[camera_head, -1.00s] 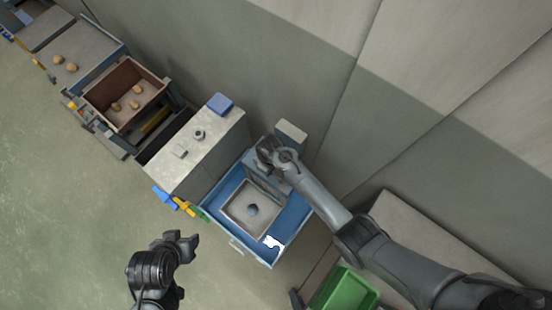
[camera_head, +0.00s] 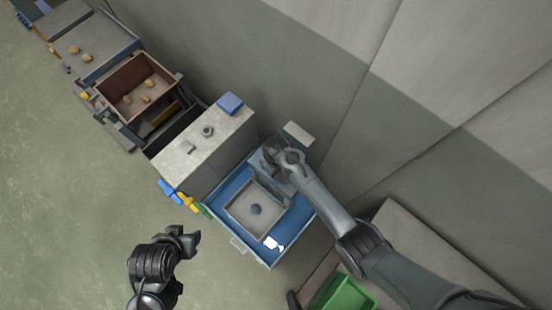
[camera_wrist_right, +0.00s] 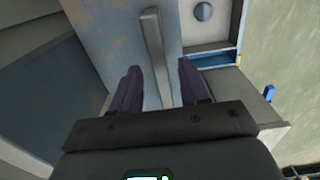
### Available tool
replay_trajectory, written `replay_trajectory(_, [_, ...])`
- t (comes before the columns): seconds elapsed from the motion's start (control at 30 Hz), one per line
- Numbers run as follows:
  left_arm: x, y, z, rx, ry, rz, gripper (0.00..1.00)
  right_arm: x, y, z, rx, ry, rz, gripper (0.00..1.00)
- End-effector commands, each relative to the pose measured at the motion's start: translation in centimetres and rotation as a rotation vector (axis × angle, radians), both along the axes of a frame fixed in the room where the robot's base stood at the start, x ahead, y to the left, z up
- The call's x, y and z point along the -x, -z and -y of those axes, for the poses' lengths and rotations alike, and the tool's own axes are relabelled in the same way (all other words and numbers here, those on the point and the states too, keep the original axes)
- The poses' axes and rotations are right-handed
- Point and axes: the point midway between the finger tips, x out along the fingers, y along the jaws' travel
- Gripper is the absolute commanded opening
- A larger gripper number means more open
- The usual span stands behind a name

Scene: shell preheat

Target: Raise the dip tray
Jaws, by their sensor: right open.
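The dip tray (camera_head: 238,217) is a shallow grey square tray in a blue basin (camera_head: 228,193), with a dark round thing (camera_head: 256,209) in its middle. It also shows in the right wrist view (camera_wrist_right: 211,33) at the upper right. My right gripper (camera_head: 272,148) is above a blue-grey upright at the basin's wall side. In the right wrist view, my right gripper (camera_wrist_right: 158,78) is open, with its fingers on either side of a slim grey bar (camera_wrist_right: 156,55); contact cannot be told. My left gripper (camera_head: 186,238) hangs over the floor at lower left, away from the basin; its jaw opening is unclear.
A grey cabinet (camera_head: 195,150) with a blue block (camera_head: 230,103) stands left of the basin. A brown box (camera_head: 125,90) with several small lumps lies beyond. A green bin (camera_head: 338,292) is at lower right. The wall is close behind. Floor at left is clear.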

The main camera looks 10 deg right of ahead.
Motion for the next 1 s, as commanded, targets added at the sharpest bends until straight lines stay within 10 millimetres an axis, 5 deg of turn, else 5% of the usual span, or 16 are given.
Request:
replay_trajectory(0.53, [0.0, -0.2, 0.3, 0.012, -0.008, 0.001, 0.51, 0.0, -8.5, -0.1, -0.002, 0.000, 0.004, 0.45])
replay_trajectory(1.0, [0.0, -0.1, 0.2, 0.010, -0.006, 0.001, 0.51, 0.0, -10.0, 0.0, 0.000, 0.000, 0.000, 0.45])
